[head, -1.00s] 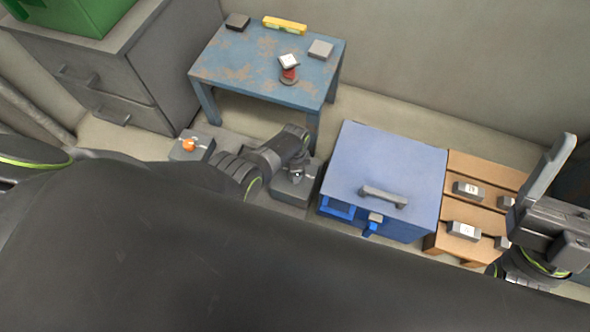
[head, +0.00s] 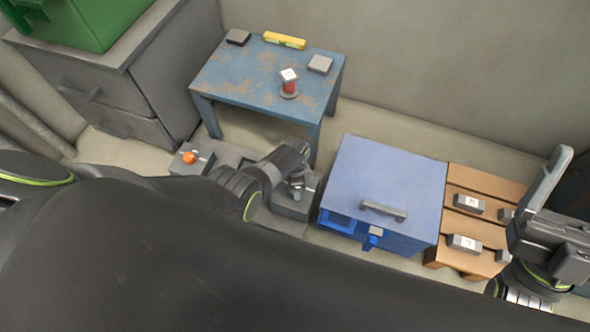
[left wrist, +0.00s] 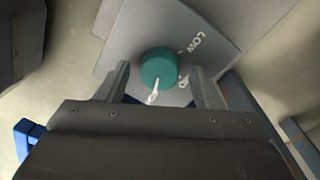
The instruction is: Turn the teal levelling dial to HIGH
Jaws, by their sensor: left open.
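The teal dial (left wrist: 158,66) sits on a grey panel (left wrist: 215,35) in the left wrist view. Its white pointer (left wrist: 153,92) points toward the lower edge of the picture. The word LOW (left wrist: 198,44) is printed to the dial's upper right. A second label ending in D (left wrist: 186,80) is partly hidden by a finger. My left gripper (left wrist: 160,86) is open, with a finger on each side of the dial; I cannot tell whether they touch it. In the head view my left gripper (head: 297,186) is over the grey box (head: 290,206), hiding the dial. My right gripper (head: 545,215) is at the far right, away from the dial.
A grey box with an orange knob (head: 189,158) stands left of the left gripper. A blue box with a handle (head: 385,180) is close on its right. A worn blue table (head: 240,75) stands behind. A wooden pallet (head: 480,190) holds several grey blocks.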

